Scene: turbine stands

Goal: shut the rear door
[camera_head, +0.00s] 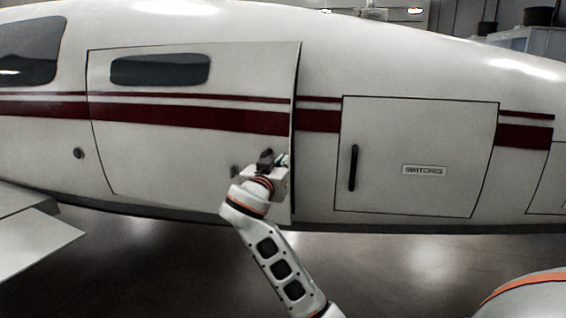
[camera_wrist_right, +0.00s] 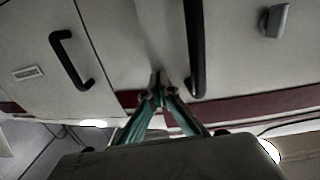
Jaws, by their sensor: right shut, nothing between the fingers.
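The rear door (camera_head: 190,150) is the large white panel with a dark window and red stripes in the head view. Its right edge shows a dark gap, so it seems slightly ajar. A small latch (camera_head: 235,171) sits low near that edge, and a grey latch shows in the right wrist view (camera_wrist_right: 275,20). My right gripper (camera_head: 268,158) is at the door's lower right edge, shut and empty. In the right wrist view its closed fingertips (camera_wrist_right: 158,80) are beside the dark strip along the door edge. I cannot tell whether they touch. My left gripper is not in view.
A square hatch (camera_head: 415,130) labelled SWITCHES, with a black handle (camera_head: 354,167), lies flush in the fuselage right of the door. The wing (camera_head: 35,235) juts out at lower left. Open floor (camera_head: 150,270) lies below the fuselage.

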